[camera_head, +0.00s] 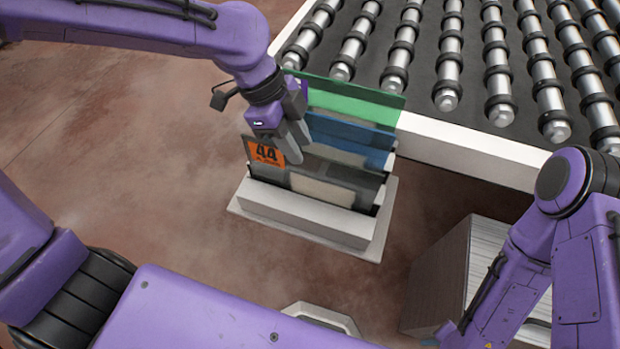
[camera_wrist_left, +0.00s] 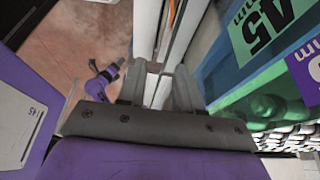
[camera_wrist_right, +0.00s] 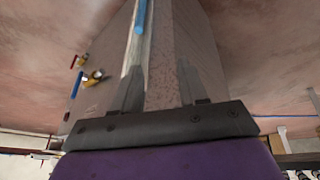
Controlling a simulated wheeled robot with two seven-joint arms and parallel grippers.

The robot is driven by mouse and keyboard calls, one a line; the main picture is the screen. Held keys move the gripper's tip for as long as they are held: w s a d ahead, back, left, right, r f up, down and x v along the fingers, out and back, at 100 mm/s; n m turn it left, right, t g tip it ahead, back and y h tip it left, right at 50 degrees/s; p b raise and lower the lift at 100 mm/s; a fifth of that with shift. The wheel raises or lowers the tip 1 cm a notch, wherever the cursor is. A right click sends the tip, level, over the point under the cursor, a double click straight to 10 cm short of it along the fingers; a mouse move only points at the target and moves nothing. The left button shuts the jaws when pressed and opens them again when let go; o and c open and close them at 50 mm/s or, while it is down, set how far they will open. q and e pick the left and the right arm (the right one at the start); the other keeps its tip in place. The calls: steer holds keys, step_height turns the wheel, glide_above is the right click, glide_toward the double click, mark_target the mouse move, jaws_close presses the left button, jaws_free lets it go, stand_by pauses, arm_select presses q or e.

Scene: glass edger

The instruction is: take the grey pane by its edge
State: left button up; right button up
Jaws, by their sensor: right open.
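The grey pane (camera_head: 352,178) stands upright at the front of a white slotted rack (camera_head: 300,221), with an orange label marked 44. A blue pane (camera_head: 345,138) and a green pane (camera_head: 350,97) stand behind it. My left gripper (camera_head: 292,150) points down at the grey pane's top edge near the label. In the left wrist view its two fingers (camera_wrist_left: 158,88) are apart, with thin upright edges running between and beyond them. Whether the fingers touch the pane cannot be told. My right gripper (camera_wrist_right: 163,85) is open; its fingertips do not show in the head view.
A roller conveyor (camera_head: 470,60) with a white side rail (camera_head: 470,150) lies behind and right of the rack. A pale stack (camera_head: 440,275) stands at the lower right, near my right arm. Bare brown floor (camera_head: 130,130) lies left of the rack.

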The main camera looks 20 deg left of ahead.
mark_target(313, 163)
arm_select(q)
steer(key=x, duration=0.6)
steer(key=shift+w+d+f, duration=0.2)
steer(key=shift+d, duration=0.25)
jaws_close()
steer(key=shift+r, duration=0.1)
stand_by(0.8)
